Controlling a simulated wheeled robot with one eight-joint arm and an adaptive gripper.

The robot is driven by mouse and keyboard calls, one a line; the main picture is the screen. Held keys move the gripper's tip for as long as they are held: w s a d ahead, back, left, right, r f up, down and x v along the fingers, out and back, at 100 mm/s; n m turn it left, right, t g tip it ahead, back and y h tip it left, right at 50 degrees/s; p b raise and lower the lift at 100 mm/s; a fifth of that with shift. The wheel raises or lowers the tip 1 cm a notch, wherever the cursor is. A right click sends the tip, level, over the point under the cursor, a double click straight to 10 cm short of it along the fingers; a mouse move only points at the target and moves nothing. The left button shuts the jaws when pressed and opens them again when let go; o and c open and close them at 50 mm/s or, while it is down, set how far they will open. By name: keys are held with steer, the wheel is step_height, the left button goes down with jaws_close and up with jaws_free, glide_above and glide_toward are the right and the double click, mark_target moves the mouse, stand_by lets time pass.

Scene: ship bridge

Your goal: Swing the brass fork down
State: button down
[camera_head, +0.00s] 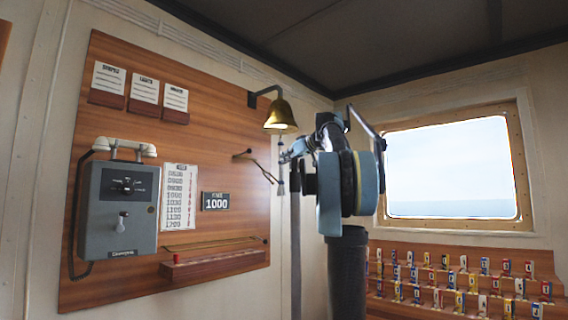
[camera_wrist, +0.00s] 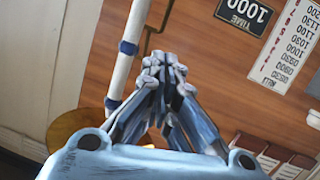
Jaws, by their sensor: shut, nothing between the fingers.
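A thin brass fork (camera_head: 262,171) hangs slanting down to the right from a dark peg on the wooden wall board, below and left of the brass bell (camera_head: 279,113). In the wrist view, a thin brass piece (camera_wrist: 150,32), likely this fork, shows just beyond my fingertips. My gripper (camera_head: 286,158) is shut and empty, right of the fork and below the bell. Its closed fingers also show in the wrist view (camera_wrist: 163,75). I cannot tell whether they touch the brass. A white bell rope with blue bands (camera_wrist: 132,40) runs close beside my fingers.
A grey telephone box (camera_head: 118,208), a printed schedule (camera_head: 179,198) and a "TIME 1000" plate (camera_head: 216,201) are on the board. A red-brown ledge (camera_head: 215,265) lies below, under a thin brass rod (camera_head: 210,243). Racks of small flag blocks (camera_head: 455,285) stand right, under a window (camera_head: 450,168).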

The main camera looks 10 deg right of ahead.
steer(key=s+a+f+m+g+h, duration=0.1)
steer(key=s+a+f+g, duration=0.1)
steer(key=s+f, duration=0.6)
steer(key=s+a+f+m+g, duration=0.15)
steer(key=s+f, duration=0.35)
steer(key=f, duration=0.8)
steer(key=s+a+f+g+h, duration=0.1)
steer(key=s+a+f+g, duration=0.15)
steer(key=s+f, duration=0.55)
steer(key=s+d+f+m+g+h, duration=0.1)
steer(key=s+d+f+m+h, duration=0.1)
steer(key=s+f, duration=0.6)
steer(key=s+d+f+m+g+h, duration=0.2)
steer(key=s+f, duration=0.7)
steer(key=f, duration=1.1)
steer(key=s+d+f+m+g+h, duration=0.1)
steer(key=s+d+f+m+h, duration=0.1)
steer(key=s+f, duration=0.6)
step_height(320, 180, down, 6)
steer(key=shift+s+d, duration=0.35)
steer(key=shift+d, duration=0.45)
steer(key=shift+a, duration=0.1)
